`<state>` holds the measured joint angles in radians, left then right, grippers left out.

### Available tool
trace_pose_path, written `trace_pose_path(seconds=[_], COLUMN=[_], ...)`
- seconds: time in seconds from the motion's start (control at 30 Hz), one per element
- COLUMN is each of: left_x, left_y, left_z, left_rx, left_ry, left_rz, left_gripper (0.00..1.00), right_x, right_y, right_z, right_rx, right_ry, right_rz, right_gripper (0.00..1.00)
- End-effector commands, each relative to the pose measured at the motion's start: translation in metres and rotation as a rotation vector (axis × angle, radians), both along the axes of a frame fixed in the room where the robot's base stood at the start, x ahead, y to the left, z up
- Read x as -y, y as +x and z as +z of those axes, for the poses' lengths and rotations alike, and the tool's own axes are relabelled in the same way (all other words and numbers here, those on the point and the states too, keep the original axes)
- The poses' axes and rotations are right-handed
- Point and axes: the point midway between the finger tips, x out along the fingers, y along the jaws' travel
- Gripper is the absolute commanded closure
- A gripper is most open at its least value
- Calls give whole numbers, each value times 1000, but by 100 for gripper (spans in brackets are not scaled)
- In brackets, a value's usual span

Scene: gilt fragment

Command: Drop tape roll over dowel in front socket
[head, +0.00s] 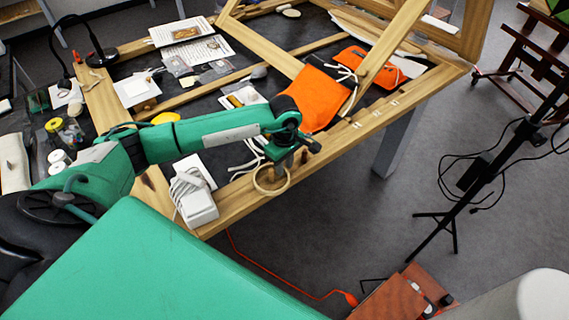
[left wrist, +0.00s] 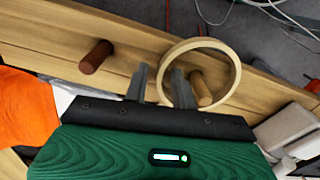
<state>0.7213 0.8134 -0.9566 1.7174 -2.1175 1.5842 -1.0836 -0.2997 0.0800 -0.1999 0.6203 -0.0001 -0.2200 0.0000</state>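The tape roll, a pale tan ring (head: 259,187), shows below my left gripper (head: 283,172) at the table's front beam. In the left wrist view the ring (left wrist: 236,75) has its near wall between the spread fingers of my left gripper (left wrist: 160,85), with space beside it. I cannot tell how far down the dowel the ring sits. A dark brown dowel (left wrist: 95,57) stands apart on the beam, to the left. My right gripper is out of view.
An orange pouch (head: 312,98) lies on the frame table right of my arm. A white box with a cable (head: 200,205) stands on the front beam. Jars, papers and a lamp (head: 100,58) crowd the left.

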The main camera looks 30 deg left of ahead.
Motion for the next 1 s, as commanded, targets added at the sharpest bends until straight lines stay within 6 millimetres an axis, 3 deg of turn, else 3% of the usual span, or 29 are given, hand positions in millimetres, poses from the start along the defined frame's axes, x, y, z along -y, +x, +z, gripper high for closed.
trace_pose_path(seconds=[0.3,0.53,0.57,0.8,1.0], left_x=[0,0,0,0,0], left_y=[0,0,2,2,1], left_z=[2,19,20,77,113], left_rx=[0,0,6,8,4], left_ry=[0,0,0,0,0], left_rz=[0,1,0,-1,-1], left_gripper=[74,74,74,74,74], right_x=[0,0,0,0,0], right_y=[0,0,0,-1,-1], right_z=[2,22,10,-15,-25], right_rx=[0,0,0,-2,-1], right_ry=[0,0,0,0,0], right_rz=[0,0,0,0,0], right_gripper=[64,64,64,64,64])
